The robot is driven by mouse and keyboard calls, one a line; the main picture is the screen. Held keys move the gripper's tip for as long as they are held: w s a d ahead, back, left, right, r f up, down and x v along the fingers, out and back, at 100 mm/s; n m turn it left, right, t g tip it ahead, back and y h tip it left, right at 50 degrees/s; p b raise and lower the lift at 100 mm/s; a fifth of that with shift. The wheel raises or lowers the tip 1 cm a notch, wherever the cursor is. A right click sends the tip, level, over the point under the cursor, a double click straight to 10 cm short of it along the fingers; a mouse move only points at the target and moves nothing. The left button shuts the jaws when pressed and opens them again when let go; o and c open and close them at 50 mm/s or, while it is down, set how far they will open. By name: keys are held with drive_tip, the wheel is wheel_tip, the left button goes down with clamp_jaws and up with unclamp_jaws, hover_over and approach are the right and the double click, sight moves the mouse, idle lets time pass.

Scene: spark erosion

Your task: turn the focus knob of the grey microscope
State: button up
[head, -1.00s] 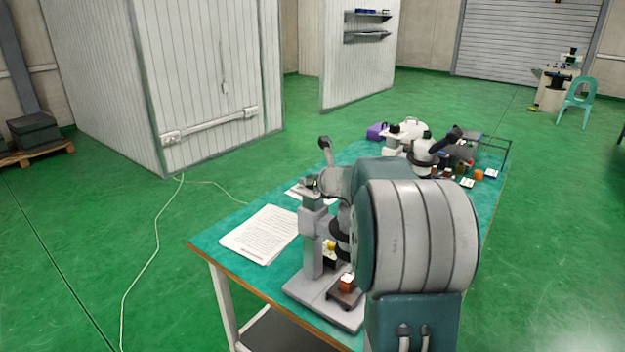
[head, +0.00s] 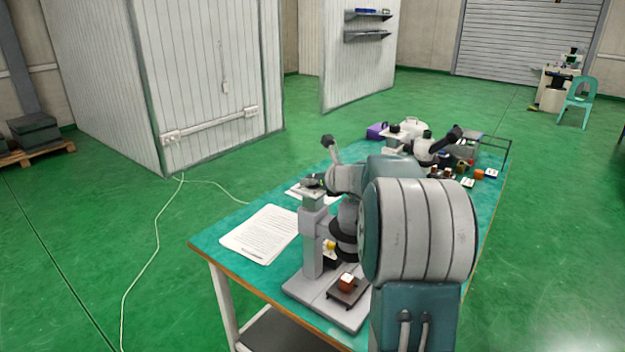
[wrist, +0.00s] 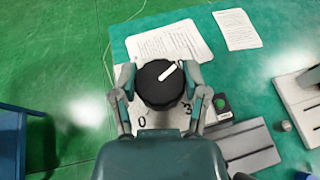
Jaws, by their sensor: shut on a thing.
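The grey microscope (head: 312,243) stands at the near end of the teal-topped table, its base partly hidden by my arm. In the wrist view its black round focus knob (wrist: 153,92) shows from above, with a white pointer line aimed to the upper right. Marks 0 and 3 show on the pale dial around it. My gripper (wrist: 160,86) is shut on the knob, one finger on its left side and one on its right. In the head view my gripper (head: 316,182) is small at the top of the column, and its grip is hard to make out.
Printed sheets (head: 262,234) lie left of the microscope. A small brown block (head: 346,283) sits on a dark plate on its base. Another microscope (head: 428,146) and several small items stand at the table's far end. The green floor to the left is mostly clear.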

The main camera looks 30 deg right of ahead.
drive_tip(key=n+g+y, duration=0.1)
drive_tip(key=n+y, duration=0.2)
drive_tip(key=n+g+y, duration=0.1)
drive_tip(key=n+y, duration=0.2)
drive_tip(key=shift+d+g+y, duration=0.1)
drive_tip(key=shift+g+y, duration=0.3)
drive_tip(key=n+g+y, duration=0.3)
drive_tip(key=n+g, duration=0.1)
drive_tip(key=n, duration=0.1)
drive_tip(key=shift+y, duration=0.3)
drive_tip(key=shift+r+n+g, duration=0.1)
drive_tip(key=shift+n+g, duration=0.3)
drive_tip(key=shift+g, duration=0.1)
drive_tip(key=o, duration=1)
drive_tip(key=shift+o, duration=0.7)
drive_tip(key=shift+y, duration=0.3)
drive_tip(key=shift+m+t, duration=0.3)
drive_tip(key=shift+t, duration=0.1)
